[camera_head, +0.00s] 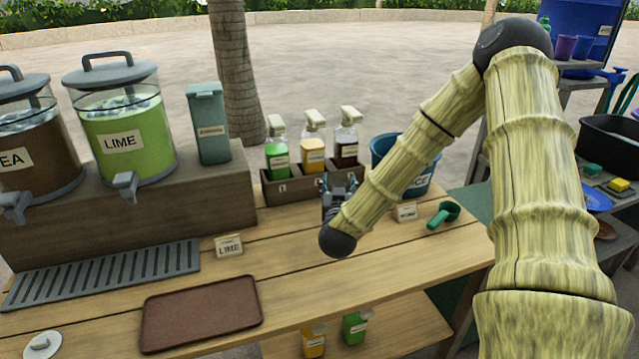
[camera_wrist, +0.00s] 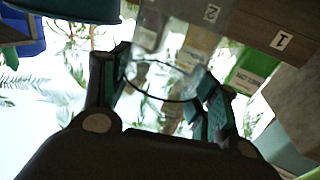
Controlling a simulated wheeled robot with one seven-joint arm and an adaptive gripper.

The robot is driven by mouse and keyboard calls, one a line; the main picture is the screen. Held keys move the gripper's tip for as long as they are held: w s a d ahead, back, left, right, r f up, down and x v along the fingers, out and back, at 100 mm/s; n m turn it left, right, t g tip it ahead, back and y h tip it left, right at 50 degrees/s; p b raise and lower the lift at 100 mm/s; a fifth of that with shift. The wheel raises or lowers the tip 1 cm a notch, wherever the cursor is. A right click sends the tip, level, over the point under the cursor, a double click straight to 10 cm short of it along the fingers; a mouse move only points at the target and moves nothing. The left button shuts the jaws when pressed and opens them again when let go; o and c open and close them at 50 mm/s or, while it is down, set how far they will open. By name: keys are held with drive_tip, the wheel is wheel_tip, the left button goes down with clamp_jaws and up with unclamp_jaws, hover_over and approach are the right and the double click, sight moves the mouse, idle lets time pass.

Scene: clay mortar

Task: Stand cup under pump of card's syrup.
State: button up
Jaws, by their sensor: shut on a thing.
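My gripper (camera_head: 335,203) is low in front of the wooden syrup crate. In the wrist view its fingers (camera_wrist: 160,100) are shut on a clear cup (camera_wrist: 165,66), whose rim shows as a dark curve. In the head view the cup is hidden or too small to make out. The crate (camera_head: 290,192) holds three pump bottles: green (camera_head: 278,157) at left, amber (camera_head: 313,156) in the middle, dark brown (camera_head: 346,152) at right. In the wrist view the crate (camera_wrist: 255,25) shows numbers 1 and 2. One card (camera_head: 229,246) reads LIME; another card (camera_head: 405,212) is too small to read.
A blue ice bucket (camera_head: 415,180) stands right of the crate, with a green scoop (camera_head: 442,215) before it. A LIME dispenser (camera_head: 128,130) and a teal box (camera_head: 208,125) stand on the left riser. A brown tray (camera_head: 200,312) lies at the front. Bare planks lie between.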

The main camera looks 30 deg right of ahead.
drive_tip(key=w+d+f, duration=0.2)
drive_tip(key=w+f, duration=0.2)
drive_tip(key=w, duration=0.7)
drive_tip(key=shift+w+f+p, duration=0.15)
drive_tip(key=shift+f+p, duration=0.2)
drive_tip(key=shift+p, duration=0.05)
drive_tip(key=shift+a+f, duration=0.1)
drive_tip(key=o, duration=1.1)
drive_tip(key=shift+c, duration=0.2)
drive_tip(key=b+v, duration=0.1)
drive_tip(key=v, duration=1.1)
